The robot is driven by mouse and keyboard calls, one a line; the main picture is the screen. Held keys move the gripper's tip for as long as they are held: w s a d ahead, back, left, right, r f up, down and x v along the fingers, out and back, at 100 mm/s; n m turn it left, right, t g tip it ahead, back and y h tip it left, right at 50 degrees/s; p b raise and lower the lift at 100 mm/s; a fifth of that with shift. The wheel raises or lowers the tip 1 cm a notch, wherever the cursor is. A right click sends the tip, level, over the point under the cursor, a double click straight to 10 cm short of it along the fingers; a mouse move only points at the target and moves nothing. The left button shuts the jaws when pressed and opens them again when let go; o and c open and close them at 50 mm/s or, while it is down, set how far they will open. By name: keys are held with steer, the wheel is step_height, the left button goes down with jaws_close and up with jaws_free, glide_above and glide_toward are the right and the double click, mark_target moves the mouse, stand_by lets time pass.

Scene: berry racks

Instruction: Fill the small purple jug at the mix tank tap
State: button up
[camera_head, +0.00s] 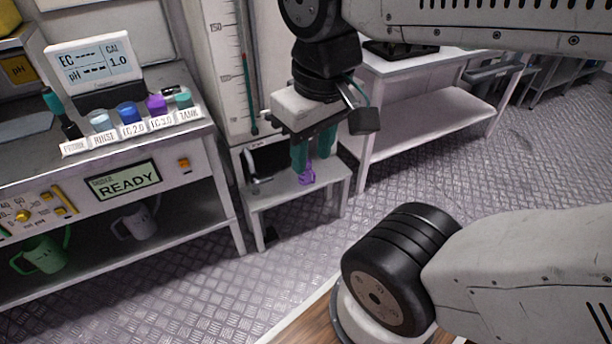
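The small purple jug (307,176) stands on a low white stand in front of the mix tank (228,62). My gripper (313,163) points down over the stand, with its two teal fingers apart and a visible gap between them. The jug is just below and partly between the fingertips, and the left finger overlaps its upper part. I see no finger closed on it, but contact is hard to tell at this size. The tap (252,178) is on the tank's lower front, left of the jug and apart from it.
The low white stand (268,198) has little free room. At left, a bench (195,143) carries a meter display (95,62), small labelled cups and a READY panel (124,180). A green jug (40,254) and a grey jug (138,222) are on its lower shelf. A white table (430,104) stands right.

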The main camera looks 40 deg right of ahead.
jaws_close()
stand_by(1.4)
